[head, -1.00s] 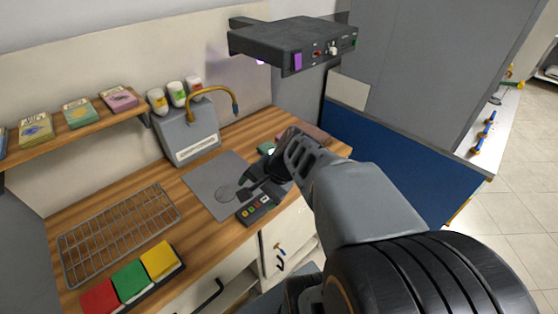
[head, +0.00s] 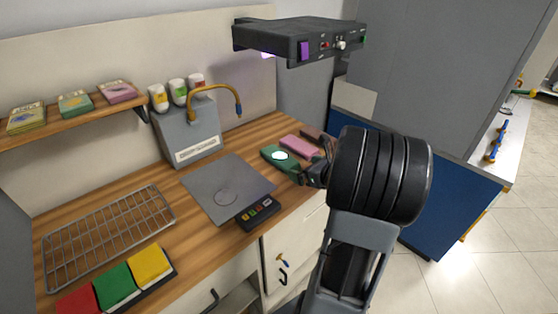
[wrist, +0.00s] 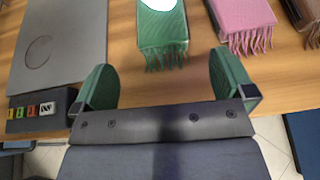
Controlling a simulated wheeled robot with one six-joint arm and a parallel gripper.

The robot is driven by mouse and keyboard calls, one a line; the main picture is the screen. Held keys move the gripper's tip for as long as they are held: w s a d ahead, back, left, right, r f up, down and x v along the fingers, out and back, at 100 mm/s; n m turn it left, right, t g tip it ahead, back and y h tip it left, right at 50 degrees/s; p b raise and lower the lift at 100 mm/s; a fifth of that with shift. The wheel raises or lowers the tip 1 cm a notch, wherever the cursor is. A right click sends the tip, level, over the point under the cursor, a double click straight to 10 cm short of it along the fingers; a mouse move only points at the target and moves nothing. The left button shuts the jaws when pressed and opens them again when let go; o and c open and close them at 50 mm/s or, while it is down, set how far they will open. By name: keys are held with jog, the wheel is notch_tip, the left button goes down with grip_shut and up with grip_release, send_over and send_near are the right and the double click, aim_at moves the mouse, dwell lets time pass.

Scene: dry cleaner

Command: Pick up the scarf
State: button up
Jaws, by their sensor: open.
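Three folded, fringed scarves lie side by side on the wooden counter. The green scarf (head: 273,163) has a bright white oval on it; it also shows in the wrist view (wrist: 162,30), top centre, fringe toward me. The pink scarf (head: 299,147) is to its right, also in the wrist view (wrist: 240,15). The brown scarf (head: 311,134) is farthest right, cut off in the wrist view (wrist: 306,15). My gripper (wrist: 165,85) is open and empty, its two green-padded fingers just short of the green scarf's fringe. In the head view, my gripper (head: 318,174) is partly hidden by my arm.
A grey plate (head: 208,188) with a button panel (head: 258,214) lies left of the scarves. A wire rack (head: 105,235) and coloured blocks (head: 118,285) are farther left. A dark box (head: 298,42) overhangs the counter. A blue panel (head: 450,205) stands at right.

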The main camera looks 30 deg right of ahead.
aim_at(292, 165)
jog(key=shift+x, duration=3.3)
jog(key=shift+d+f, duration=0.1)
jog(key=shift+c, duration=0.3)
jog(key=c, duration=0.9)
